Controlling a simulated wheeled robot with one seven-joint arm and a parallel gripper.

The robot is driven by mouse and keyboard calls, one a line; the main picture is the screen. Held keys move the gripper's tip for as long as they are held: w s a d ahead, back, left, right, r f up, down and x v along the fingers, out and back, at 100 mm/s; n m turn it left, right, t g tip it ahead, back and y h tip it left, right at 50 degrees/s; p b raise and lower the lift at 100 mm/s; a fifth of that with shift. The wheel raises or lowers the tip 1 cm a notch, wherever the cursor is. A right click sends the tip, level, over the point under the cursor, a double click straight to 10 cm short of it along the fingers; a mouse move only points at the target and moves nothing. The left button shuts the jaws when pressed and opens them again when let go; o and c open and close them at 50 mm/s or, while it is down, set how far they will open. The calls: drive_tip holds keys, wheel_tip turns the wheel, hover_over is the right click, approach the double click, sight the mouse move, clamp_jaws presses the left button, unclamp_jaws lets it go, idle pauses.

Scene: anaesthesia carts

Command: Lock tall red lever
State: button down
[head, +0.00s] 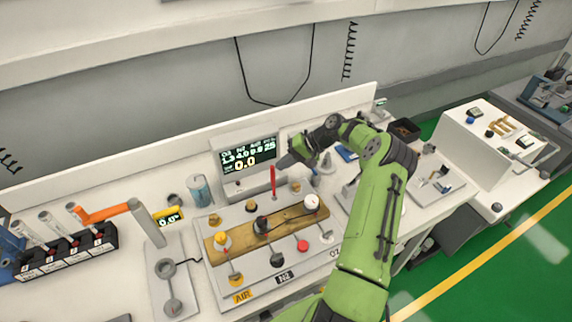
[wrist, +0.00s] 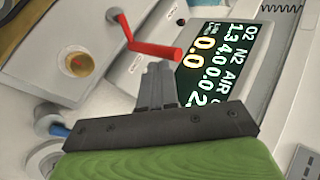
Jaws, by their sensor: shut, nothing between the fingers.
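The tall red lever (head: 273,181) stands upright on the flat panel (head: 222,273), in front of the display. In the wrist view the red lever (wrist: 150,48) shows as a bent rod, its free end close to my fingertips. My gripper (head: 284,163) is near the upper end of the lever, just to its right in the head view. In the wrist view my gripper (wrist: 158,68) has its grey fingers together with nothing held. I cannot tell whether the fingertips touch the lever.
A display (head: 248,154) with glowing readings stands right behind the lever. A wooden block (head: 231,237) with yellow, black and white knobs lies in front. A red button (head: 302,245) is nearby. A blue-grey can (head: 199,190) and an orange-handled tool (head: 105,214) are to the left.

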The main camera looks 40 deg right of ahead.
drive_tip(key=shift+w+a, duration=0.2)
drive_tip(key=shift+w, duration=0.15)
drive_tip(key=shift+s, duration=0.1)
drive_tip(key=shift+s+a, duration=0.3)
drive_tip(key=shift+s, duration=0.4)
drive_tip(key=p+v, duration=0.1)
drive_tip(key=v, duration=1.4)
drive_tip(key=shift+s+d+r, duration=0.2)
drive_tip(key=shift+r, duration=0.05)
